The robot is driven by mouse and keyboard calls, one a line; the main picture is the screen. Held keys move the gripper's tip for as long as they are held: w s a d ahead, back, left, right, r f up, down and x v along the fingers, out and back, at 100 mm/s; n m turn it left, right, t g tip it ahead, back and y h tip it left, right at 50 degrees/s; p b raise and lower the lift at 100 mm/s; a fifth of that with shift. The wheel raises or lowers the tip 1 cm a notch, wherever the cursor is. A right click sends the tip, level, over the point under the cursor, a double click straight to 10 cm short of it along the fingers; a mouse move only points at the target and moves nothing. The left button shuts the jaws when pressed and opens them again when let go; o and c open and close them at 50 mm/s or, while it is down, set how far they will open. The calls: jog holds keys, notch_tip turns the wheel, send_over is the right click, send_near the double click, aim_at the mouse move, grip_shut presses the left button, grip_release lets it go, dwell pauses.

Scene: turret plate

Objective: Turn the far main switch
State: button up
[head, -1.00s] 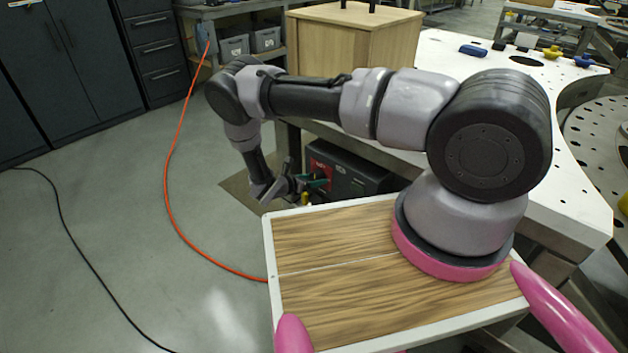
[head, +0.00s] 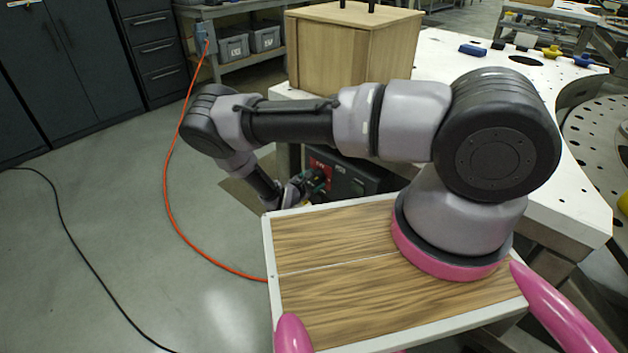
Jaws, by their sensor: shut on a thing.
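A dark machine box (head: 352,180) stands under the white table, with a red panel (head: 320,164) on its left part. My gripper (head: 316,184) reaches down past the front of the wooden deck to this panel. It is shut on the main switch at the red panel. The switch's handle is small and mostly hidden by the fingers, so its angle cannot be read. Green fingertip parts show against the box front. Whether another switch sits on the box cannot be made out.
The white perforated table (head: 440,55) overhangs the box, with a wooden cabinet (head: 345,50) on it. The wood-topped deck (head: 340,270) lies in front. An orange cable (head: 168,185) runs along the floor at left. Open grey floor lies left of the box.

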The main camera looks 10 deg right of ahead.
jog(key=m+t, duration=0.2)
jog(key=m, duration=0.2)
jog(key=shift+s+f+y, duration=0.1)
jog(key=shift+f+y, duration=0.05)
jog(key=shift+y, duration=0.25)
jog(key=shift+d+m+t, duration=0.1)
jog(key=shift+m+t, duration=1)
jog(key=shift+m, duration=0.7)
jog(key=o, duration=1.3)
jog(key=shift+o, duration=0.2)
jog(key=shift+s, duration=0.1)
jog(key=v, duration=1)
jog(key=shift+s+a, duration=0.25)
jog(key=shift+a, duration=0.05)
jog(key=shift+f, duration=0.15)
